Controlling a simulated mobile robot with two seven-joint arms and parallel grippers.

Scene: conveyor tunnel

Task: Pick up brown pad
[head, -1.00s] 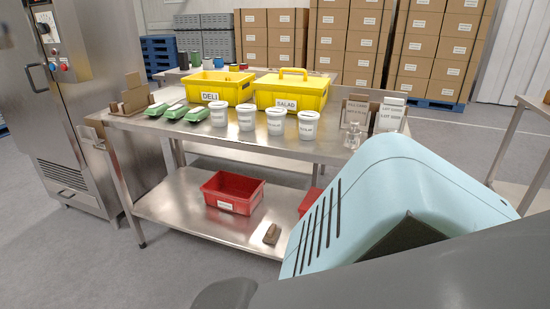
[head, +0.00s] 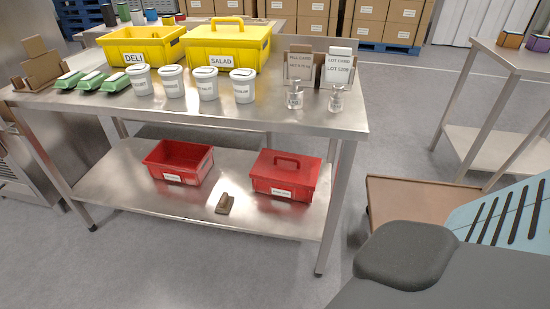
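A small brown pad (head: 225,204) lies on the lower shelf (head: 125,190) of the steel table in the head view. It sits between an open red bin and a lidded red box, near the shelf's front edge. It looks like a block with a raised part on top. Nothing touches it. Neither of my grippers shows in this view.
The red bin (head: 180,163) and red box (head: 286,174) flank the pad. The tabletop (head: 290,117) above carries yellow bins, white tubs, green packs and card holders. A brown-topped surface (head: 425,205) stands at right. Grey floor (head: 190,255) is clear in front.

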